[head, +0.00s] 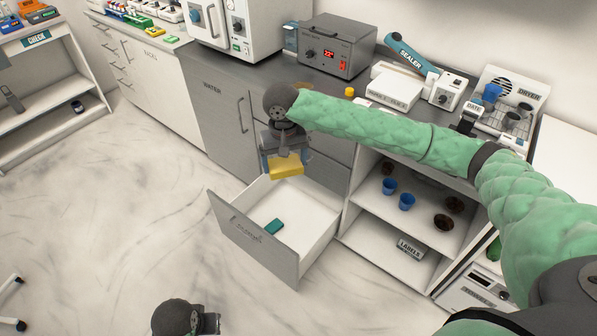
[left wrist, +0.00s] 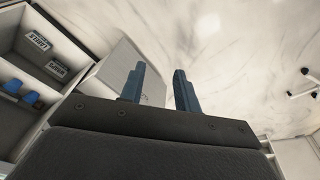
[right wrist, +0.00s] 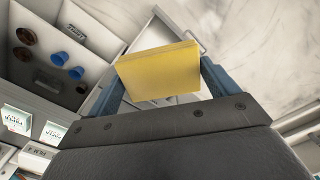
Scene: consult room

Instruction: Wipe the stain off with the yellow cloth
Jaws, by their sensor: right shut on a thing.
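My right gripper (head: 286,157) is shut on the yellow cloth (head: 286,167), a folded block held above the open drawer (head: 262,222). In the right wrist view the cloth (right wrist: 160,73) sits between the two blue fingers. My left gripper (left wrist: 160,85) shows in the left wrist view with its fingers apart and nothing between them. In the head view only part of my left wrist shows at the bottom edge. I cannot make out a stain in these views.
A teal item (head: 274,227) lies in the drawer, which juts into the floor space. Open shelves to its right hold blue cups (head: 407,201) and brown things. The grey counter above carries a device with a red display (head: 336,46) and a white box (head: 394,88).

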